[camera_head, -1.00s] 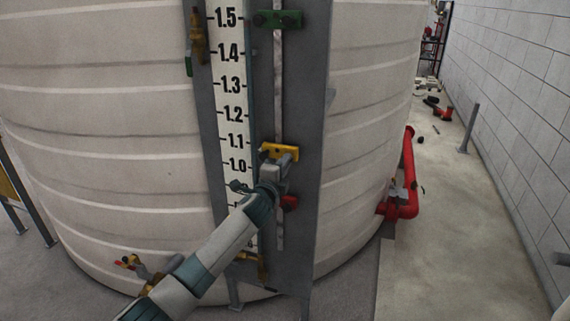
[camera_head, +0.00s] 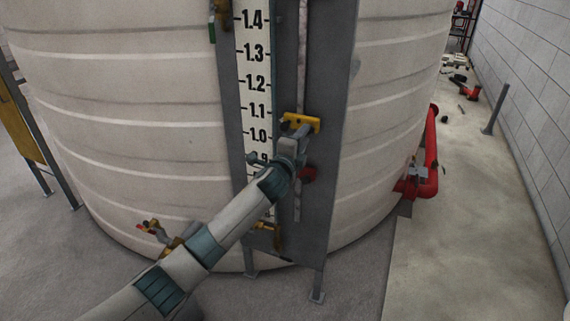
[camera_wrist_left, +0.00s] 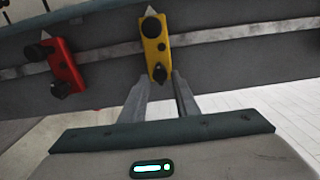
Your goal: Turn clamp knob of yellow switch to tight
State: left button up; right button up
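The yellow switch (camera_head: 303,122) sits on the grey vertical rail panel beside the tank's number scale. In the left wrist view the yellow switch (camera_wrist_left: 155,45) carries a black knob (camera_wrist_left: 151,27) near its far end and another black knob (camera_wrist_left: 158,73) near its close end. My left gripper (camera_head: 296,132) is at the yellow switch in the head view. In the wrist view its two fingers (camera_wrist_left: 161,80) are apart, with the close knob between or just beyond their tips; I cannot tell whether they touch it. My right gripper is not in view.
A red switch (camera_wrist_left: 64,66) is on the same rail, left of the yellow one in the wrist view. The large white tank (camera_head: 130,110) stands behind the panel. A red pipe (camera_head: 431,165) stands to the right.

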pick_arm(q)
jog(key=b+v, duration=0.3)
jog(key=v, duration=1.2)
jog(key=shift+a, duration=0.1)
